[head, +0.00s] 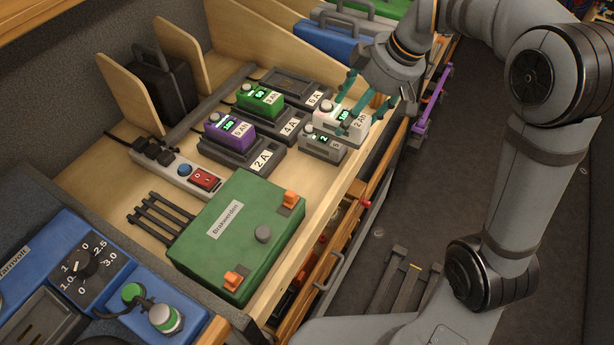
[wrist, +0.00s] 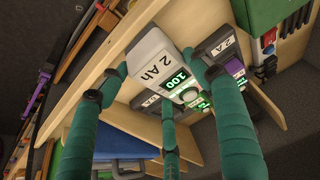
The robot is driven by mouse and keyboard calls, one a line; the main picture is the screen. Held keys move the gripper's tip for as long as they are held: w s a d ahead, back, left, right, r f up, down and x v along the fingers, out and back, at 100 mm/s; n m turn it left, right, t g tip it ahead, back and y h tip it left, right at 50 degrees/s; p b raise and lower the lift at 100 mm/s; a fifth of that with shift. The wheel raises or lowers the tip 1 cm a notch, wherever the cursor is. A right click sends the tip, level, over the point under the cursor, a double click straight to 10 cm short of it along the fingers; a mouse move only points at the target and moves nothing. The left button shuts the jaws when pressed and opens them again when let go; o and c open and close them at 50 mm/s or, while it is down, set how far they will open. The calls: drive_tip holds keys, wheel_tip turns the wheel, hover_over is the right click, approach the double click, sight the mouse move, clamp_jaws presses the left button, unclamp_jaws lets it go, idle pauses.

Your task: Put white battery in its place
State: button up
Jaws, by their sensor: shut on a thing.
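The white battery (head: 327,116), marked 2 Ah, has a lit green display. My gripper (head: 362,104) has its teal fingers closed around it, near the shelf's front edge. In the wrist view, the white battery (wrist: 150,58) sits between the fingers (wrist: 150,78) and its display reads 100. A grey unit (head: 322,145) with a small green display is just below and in front of it in the head view; whether they touch is unclear. The 6 A charger (head: 299,85) at the back looks empty. The fingers hide part of the battery.
A purple battery (head: 229,128) sits on the 2 A charger (head: 240,155), and a green battery (head: 260,99) on the 4 A charger (head: 288,124). A power strip (head: 175,172) and a green box (head: 236,235) lie nearer.

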drive_tip(key=shift+s+a+f, duration=0.8)
drive_tip(key=shift+a+f, duration=0.65)
drive_tip(key=shift+f, duration=0.2)
drive_tip(key=shift+s+a+f, duration=0.8)
drive_tip(key=shift+a+f, duration=0.6)
drive_tip(key=shift+f, duration=0.25)
drive_tip(key=shift+s+a+f, duration=0.8)
drive_tip(key=shift+a+f, duration=0.65)
drive_tip(key=shift+f, duration=0.2)
drive_tip(key=shift+f, duration=0.2)
drive_tip(key=o, duration=1.6)
drive_tip(key=shift+r, duration=0.1)
drive_tip(key=shift+d+r, duration=0.1)
drive_tip(key=shift+r, duration=0.4)
drive_tip(key=p+v, duration=0.1)
drive_tip(key=v, duration=1)
drive_tip(key=shift+s+r, duration=0.15)
